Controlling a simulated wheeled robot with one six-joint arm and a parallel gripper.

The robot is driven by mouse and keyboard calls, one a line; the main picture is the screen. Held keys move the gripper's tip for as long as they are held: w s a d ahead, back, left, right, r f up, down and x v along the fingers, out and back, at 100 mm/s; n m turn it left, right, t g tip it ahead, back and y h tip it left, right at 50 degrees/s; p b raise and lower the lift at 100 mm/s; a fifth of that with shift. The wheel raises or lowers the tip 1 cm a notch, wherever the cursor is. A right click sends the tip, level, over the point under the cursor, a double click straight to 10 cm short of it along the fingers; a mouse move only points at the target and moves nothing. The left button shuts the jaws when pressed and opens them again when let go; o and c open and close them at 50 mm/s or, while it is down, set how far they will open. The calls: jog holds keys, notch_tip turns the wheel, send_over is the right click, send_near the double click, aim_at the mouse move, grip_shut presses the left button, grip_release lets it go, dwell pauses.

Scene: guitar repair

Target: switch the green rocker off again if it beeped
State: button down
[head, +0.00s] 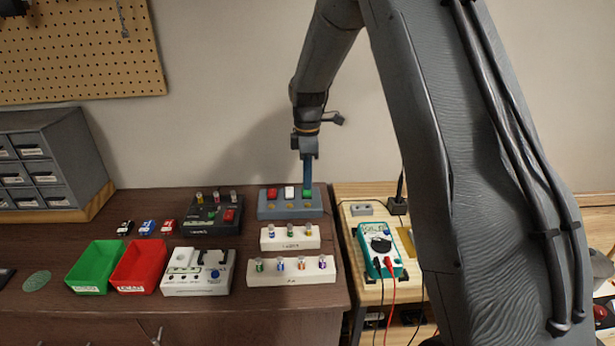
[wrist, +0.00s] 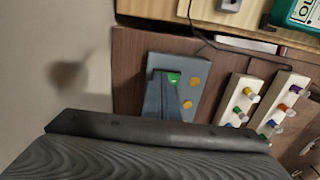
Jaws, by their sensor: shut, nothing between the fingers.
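The green rocker (head: 307,192) is at the right end of a blue-grey switch box (head: 290,208) at the back right of the dark table. A white rocker (head: 290,192) and a red rocker (head: 272,193) sit to its left, with round yellow spots in front of them. My gripper (head: 307,182) is shut and empty, pointing down with its tips at or just above the green rocker. In the wrist view, the green rocker (wrist: 174,79) shows beside my fingertips (wrist: 165,82). I cannot tell whether they touch, nor which way the rocker is tipped.
White racks (head: 290,243) with several small coloured parts stand in front of the box. A dark box (head: 212,216) with a red button is to its left. Green (head: 95,268) and red (head: 140,268) bins are further left. A teal multimeter (head: 380,250) lies on the right-hand table.

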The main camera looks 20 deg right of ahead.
aim_at(308, 192)
jog(key=shift+f, duration=0.1)
jog(key=shift+f, duration=0.15)
jog(key=shift+s+a+p, duration=0.15)
jog(key=shift+s+p, duration=0.4)
jog(key=shift+s, duration=0.25)
jog(key=shift+r, duration=0.2)
jog(key=shift+r+p, duration=0.4)
jog(key=shift+r, duration=0.2)
notch_tip(308, 192, up, 13)
jog(key=b, duration=0.1)
jog(key=shift+f, duration=0.1)
